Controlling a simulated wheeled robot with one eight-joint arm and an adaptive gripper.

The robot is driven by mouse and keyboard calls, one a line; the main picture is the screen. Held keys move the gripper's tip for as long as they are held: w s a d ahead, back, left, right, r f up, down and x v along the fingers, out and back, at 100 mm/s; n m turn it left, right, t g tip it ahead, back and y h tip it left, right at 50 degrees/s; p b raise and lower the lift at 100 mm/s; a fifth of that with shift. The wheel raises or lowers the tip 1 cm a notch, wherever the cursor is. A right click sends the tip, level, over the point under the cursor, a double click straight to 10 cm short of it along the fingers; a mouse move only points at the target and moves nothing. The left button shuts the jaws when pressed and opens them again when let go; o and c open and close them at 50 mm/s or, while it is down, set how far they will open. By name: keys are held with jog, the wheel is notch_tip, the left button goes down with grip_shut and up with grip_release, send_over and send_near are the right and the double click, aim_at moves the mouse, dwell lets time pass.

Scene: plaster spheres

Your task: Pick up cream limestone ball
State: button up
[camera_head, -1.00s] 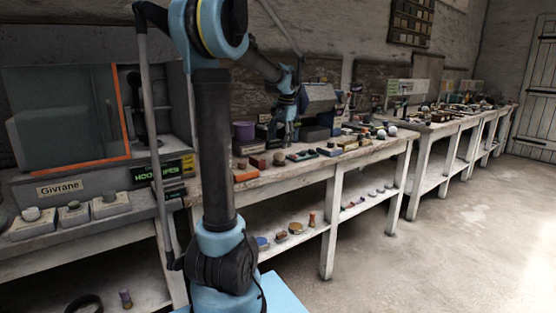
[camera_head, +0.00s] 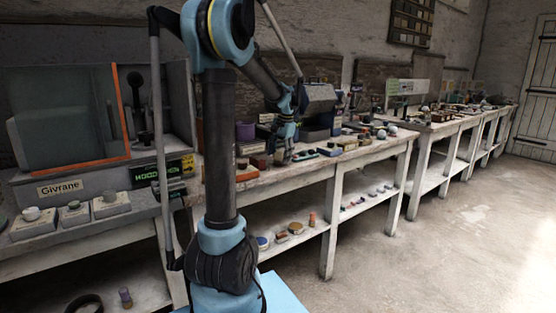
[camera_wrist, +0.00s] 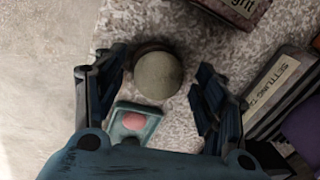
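The ball, a dull grey-cream sphere (camera_wrist: 158,75), sits on the speckled bench top in the wrist view, with a dark reddish-brown rim showing just behind it. My gripper (camera_wrist: 163,66) is open, with one finger to the left of the ball and one to the right. Gaps show on both sides, and I see no contact. In the head view my gripper (camera_head: 284,155) is low over the front of the bench (camera_head: 262,179), and I cannot make out the ball there.
A small teal block with a pink disc (camera_wrist: 134,121) lies close below the ball. A dark lettered box (camera_wrist: 235,8) is at upper right, and dark labelled boxes (camera_wrist: 278,92) stand to the right. The bench edge and floor (camera_wrist: 45,80) are to the left.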

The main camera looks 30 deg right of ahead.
jog(key=c, duration=1.1)
notch_tip(320, 180, up, 10)
jog(key=shift+r, duration=0.1)
jog(key=o, duration=0.4)
jog(key=c, duration=0.3)
